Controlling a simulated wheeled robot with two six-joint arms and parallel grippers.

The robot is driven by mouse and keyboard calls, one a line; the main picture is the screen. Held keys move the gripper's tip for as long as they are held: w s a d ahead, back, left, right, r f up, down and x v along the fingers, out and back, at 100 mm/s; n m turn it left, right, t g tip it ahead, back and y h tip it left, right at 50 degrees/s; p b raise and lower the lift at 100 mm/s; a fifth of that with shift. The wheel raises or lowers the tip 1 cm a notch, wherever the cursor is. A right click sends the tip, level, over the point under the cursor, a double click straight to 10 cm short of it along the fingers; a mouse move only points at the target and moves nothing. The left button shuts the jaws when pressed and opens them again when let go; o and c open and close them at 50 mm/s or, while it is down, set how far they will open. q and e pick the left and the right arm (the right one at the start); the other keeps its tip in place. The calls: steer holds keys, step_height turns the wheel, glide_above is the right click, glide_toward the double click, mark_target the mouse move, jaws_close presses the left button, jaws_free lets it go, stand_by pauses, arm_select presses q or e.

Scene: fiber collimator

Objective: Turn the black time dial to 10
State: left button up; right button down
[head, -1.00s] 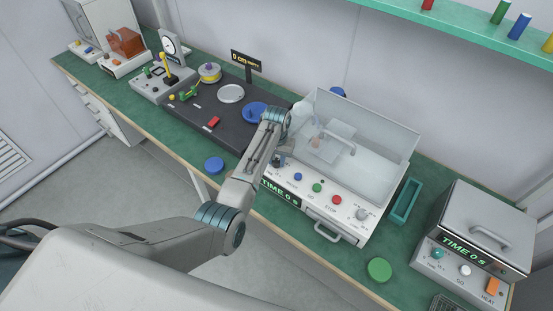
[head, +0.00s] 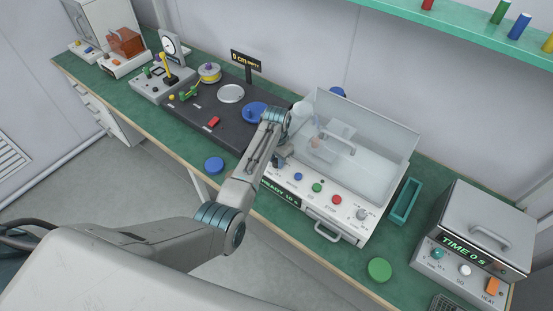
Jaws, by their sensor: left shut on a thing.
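The white machine with a clear cover (head: 345,130) stands at the middle right of the bench. Its front display (head: 281,194) has small green text that looks like READY 10 s. My left gripper (head: 279,161) is at the left end of this machine's sloping control panel, pointing down. It is shut on the black time dial, which is mostly hidden behind the fingers. My right gripper is out of view.
A blue button (head: 298,176), a green button (head: 317,188), a red button (head: 337,200) and a grey knob (head: 362,214) sit along the same panel. A second machine (head: 475,235) reading TIME 0 s stands at right. A teal tray (head: 404,203) lies between them.

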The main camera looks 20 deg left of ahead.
arm_select(q)
steer(key=o, duration=1)
step_height(320, 180, up, 11)
steer(key=b, duration=0.3)
steer(key=shift+f, duration=0.1)
